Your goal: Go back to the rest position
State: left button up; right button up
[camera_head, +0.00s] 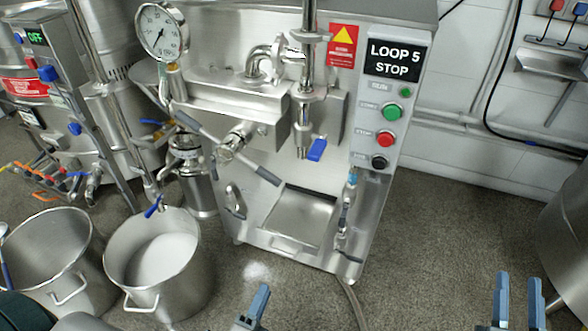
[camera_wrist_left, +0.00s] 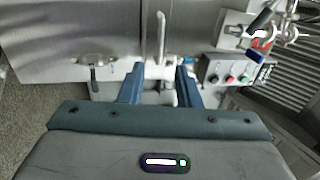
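The colloid mill (camera_head: 300,120) stands ahead with a "LOOP 5 STOP" display (camera_head: 394,60) and green, red and black buttons on its panel. My left gripper (camera_head: 256,305) is low in the head view, in front of the mill and apart from it. In the left wrist view its two blue fingers (camera_wrist_left: 160,85) stand apart with nothing held between them. My right gripper (camera_head: 517,300) is at the lower right over the floor. Its two fingers are apart and empty.
A steel pot with white contents (camera_head: 160,250) and another pot (camera_head: 45,250) stand on the floor at left. A hose (camera_head: 352,302) runs along the floor below the mill. A steel vessel (camera_head: 570,235) stands at the right edge. Floor between is clear.

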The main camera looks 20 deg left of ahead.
jog(key=shift+r, duration=0.15)
